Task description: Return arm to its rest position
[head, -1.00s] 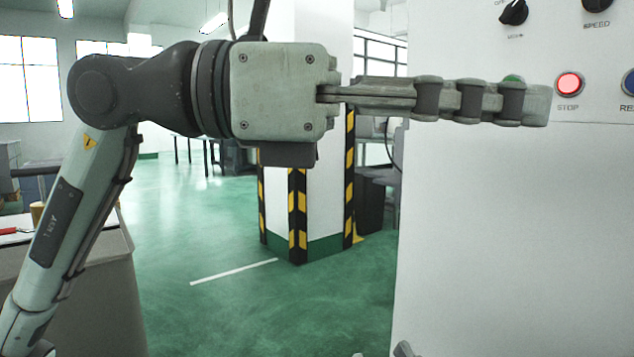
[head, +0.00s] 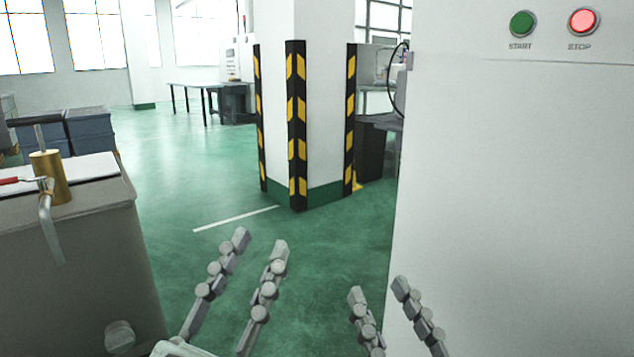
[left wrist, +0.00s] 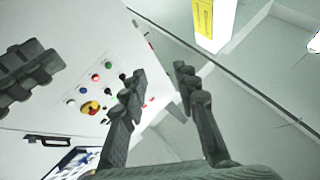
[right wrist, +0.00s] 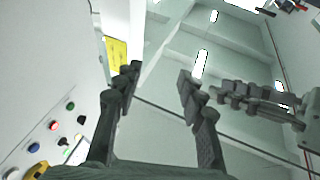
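My left gripper (head: 260,246) is at the bottom middle of the head view, its two fingers spread apart and pointing up, with nothing between them. Its fingers also show apart in the left wrist view (left wrist: 161,80). My right gripper (head: 378,290) is a little to its right, low in the head view, with fingers apart and empty. In the right wrist view its fingers are also apart (right wrist: 158,75). The other gripper's fingers show at the right wrist view's right side and the left wrist view's left edge.
A white machine cabinet (head: 510,190) with a green START button (head: 523,24) and red STOP button (head: 583,21) stands close on the right. A grey bench (head: 70,240) with a brass cylinder (head: 50,180) is at the left. Green floor (head: 190,170) and a striped pillar (head: 297,125) lie ahead.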

